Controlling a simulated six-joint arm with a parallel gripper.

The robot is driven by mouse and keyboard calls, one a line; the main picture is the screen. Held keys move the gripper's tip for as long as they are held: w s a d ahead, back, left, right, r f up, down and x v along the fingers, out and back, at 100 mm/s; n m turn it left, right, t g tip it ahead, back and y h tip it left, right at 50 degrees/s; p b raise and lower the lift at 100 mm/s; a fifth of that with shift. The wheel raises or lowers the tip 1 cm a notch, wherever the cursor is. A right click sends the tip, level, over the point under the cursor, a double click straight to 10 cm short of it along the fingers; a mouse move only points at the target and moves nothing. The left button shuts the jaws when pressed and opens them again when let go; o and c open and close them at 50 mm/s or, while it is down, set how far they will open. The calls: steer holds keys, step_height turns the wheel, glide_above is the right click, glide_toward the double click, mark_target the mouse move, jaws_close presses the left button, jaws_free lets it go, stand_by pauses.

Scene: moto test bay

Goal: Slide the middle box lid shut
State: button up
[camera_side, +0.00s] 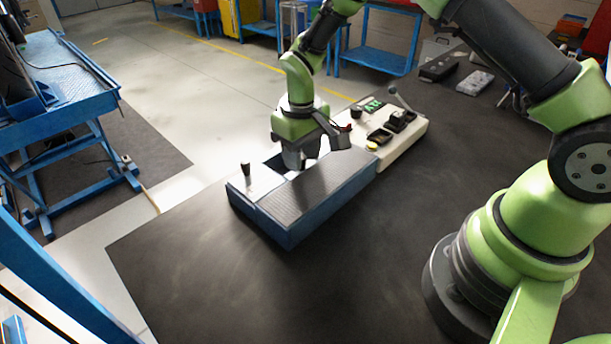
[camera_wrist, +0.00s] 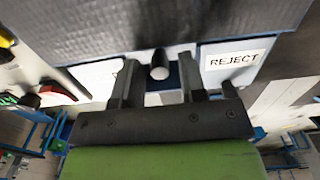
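The blue box (camera_side: 292,232) stands on the dark table in the side view, with a dark ribbed top along its front. A pale lid (camera_side: 262,182) with a dark knob (camera_side: 246,168) lies at its left end. A dark gap shows to the right of that lid, beside my gripper (camera_side: 293,164), which points down at the back of the box. In the wrist view my gripper (camera_wrist: 158,82) has its fingers apart, with a dark, grey-ended knob (camera_wrist: 160,66) between them and space visible on both sides. My gripper hides much of the middle lid in the side view.
A white "REJECT" label (camera_wrist: 234,61) is near the right finger in the wrist view. A cream panel (camera_side: 399,153) with switches and a lever (camera_side: 400,99) adjoins the box's right end. The table in front of the box is clear.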

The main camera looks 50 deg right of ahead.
steer(key=c, duration=0.6)
steer(key=shift+w, duration=3.4)
steer(key=o, duration=0.6)
step_height(320, 180, up, 7)
